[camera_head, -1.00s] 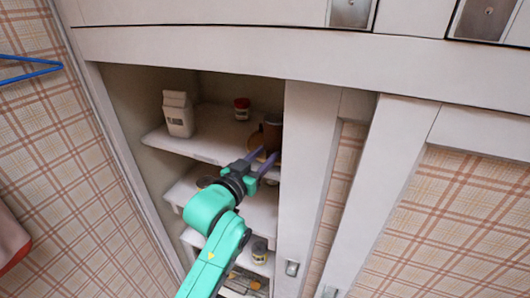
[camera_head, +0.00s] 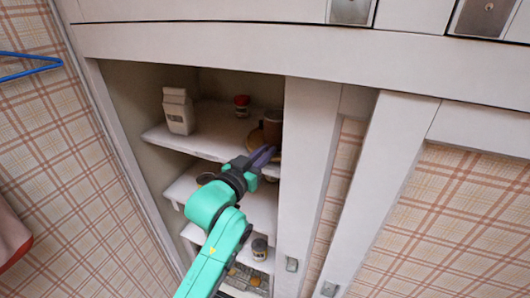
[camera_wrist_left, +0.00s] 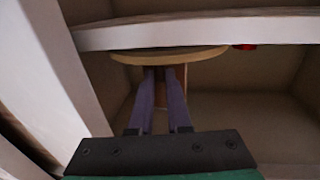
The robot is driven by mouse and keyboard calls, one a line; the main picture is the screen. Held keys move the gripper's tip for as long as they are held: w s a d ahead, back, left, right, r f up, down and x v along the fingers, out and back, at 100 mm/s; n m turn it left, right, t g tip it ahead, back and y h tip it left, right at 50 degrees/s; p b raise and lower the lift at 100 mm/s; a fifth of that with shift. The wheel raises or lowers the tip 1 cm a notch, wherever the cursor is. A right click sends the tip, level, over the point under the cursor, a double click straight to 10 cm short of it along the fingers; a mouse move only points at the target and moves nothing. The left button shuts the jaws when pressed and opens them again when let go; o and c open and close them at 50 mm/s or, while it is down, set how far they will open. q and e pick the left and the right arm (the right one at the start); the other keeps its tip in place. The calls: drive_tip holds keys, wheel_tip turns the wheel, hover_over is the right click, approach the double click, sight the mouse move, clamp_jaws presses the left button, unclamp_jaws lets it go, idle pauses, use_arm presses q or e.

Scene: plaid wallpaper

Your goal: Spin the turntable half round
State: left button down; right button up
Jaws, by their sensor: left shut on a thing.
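The turntable (camera_head: 256,136) is a tan disc on the upper shelf, partly hidden by the cabinet's door frame. In the left wrist view its pale rim (camera_wrist_left: 205,54) shows against the shelf edge. A brown cup (camera_head: 273,124) stands on it; part of it shows behind my fingers in the wrist view. My left gripper (camera_head: 266,154) is at the front edge of the turntable, below the cup in the picture. Its two purple fingers (camera_wrist_left: 160,70) are close together and shut at the rim; the exact contact is hard to see. My right gripper is not in view.
A white carton (camera_head: 178,111) and a red-lidded jar (camera_head: 241,106) stand on the same shelf (camera_head: 205,146). Lower shelves hold another jar (camera_head: 259,249). A blue hanger (camera_head: 30,68) is at far left.

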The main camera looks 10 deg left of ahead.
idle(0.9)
use_arm(q)
drive_tip(key=shift+s+d+p, duration=0.1)
drive_tip(key=shift+d+p, duration=0.2)
drive_tip(key=shift+d, duration=0.1)
drive_tip(key=d+p, duration=0.1)
drive_tip(key=d, duration=0.2)
drive_tip(key=shift+d, duration=0.1)
drive_tip(key=shift+d+f, duration=0.1)
drive_tip(key=shift+d, duration=0.05)
drive_tip(key=c, duration=0.9)
unclamp_jaws()
